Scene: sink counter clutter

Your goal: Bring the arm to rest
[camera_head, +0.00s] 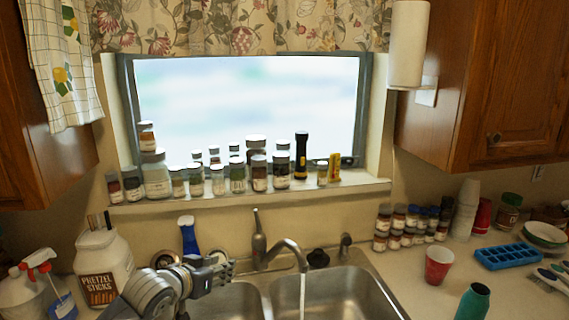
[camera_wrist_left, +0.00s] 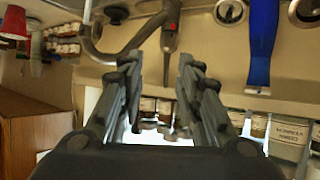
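My left gripper (camera_head: 228,269) is raised above the left sink basin, in front of the backsplash and left of the faucet (camera_head: 290,249). In the left wrist view, my left gripper (camera_wrist_left: 159,64) has its two fingers apart with a clear gap between them. Nothing is held. The wrist view is upside down, with the faucet (camera_wrist_left: 107,45) at its upper left and a blue brush handle (camera_wrist_left: 262,40) at its upper right. My right gripper is in neither view.
A pretzel jar (camera_head: 102,268) and spray bottle (camera_head: 35,275) stand left of my arm. Jars and a flashlight (camera_head: 301,156) line the windowsill (camera_head: 250,197). A red cup (camera_head: 438,265), a green bottle (camera_head: 473,302) and a blue ice tray (camera_head: 508,257) are on the right counter.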

